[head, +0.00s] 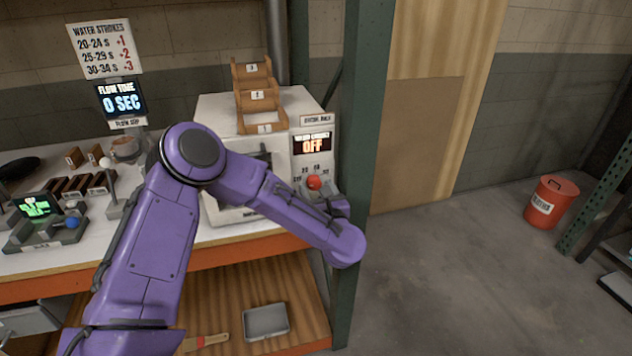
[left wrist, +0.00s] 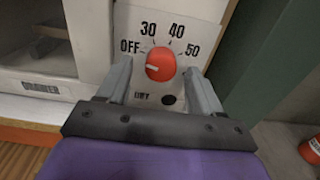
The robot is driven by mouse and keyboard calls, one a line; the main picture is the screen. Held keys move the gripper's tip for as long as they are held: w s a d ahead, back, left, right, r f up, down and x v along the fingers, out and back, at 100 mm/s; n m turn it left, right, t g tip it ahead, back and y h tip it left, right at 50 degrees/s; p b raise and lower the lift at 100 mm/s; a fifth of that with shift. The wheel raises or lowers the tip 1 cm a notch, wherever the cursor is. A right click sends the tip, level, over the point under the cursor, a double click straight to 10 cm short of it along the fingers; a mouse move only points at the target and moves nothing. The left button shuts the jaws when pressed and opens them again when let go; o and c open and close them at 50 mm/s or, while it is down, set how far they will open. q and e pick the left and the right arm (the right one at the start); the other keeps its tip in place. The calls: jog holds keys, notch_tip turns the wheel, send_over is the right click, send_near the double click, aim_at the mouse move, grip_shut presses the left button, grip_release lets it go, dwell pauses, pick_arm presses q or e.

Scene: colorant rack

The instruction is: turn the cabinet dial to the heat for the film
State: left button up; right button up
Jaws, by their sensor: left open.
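The white cabinet (head: 213,108) stands at the right end of the bench. Its red dial (head: 314,183) is on the front panel, under a display (head: 312,144) reading OFF. In the left wrist view the dial (left wrist: 160,65) has OFF, 30, 40 and 50 around it, and its white mark points left, toward the OFF side. My left gripper (left wrist: 159,68) is open, with one finger on each side of the dial; I cannot tell if they touch it. In the head view the gripper (head: 326,198) is partly hidden by my wrist. I cannot pick out the film. My right gripper is not in view.
A green post (head: 366,120) stands close to the right of the cabinet. A wooden stepped rack (head: 258,95) sits on top. A sign (head: 104,48) and a 0 SEC display (head: 122,100) stand left. A red bin (head: 551,203) is on the floor; the floor between is clear.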

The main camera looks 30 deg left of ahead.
pick_arm(q)
jog(key=shift+x, duration=0.85)
jog(key=c, duration=1.1)
jog(key=shift+o, duration=0.2)
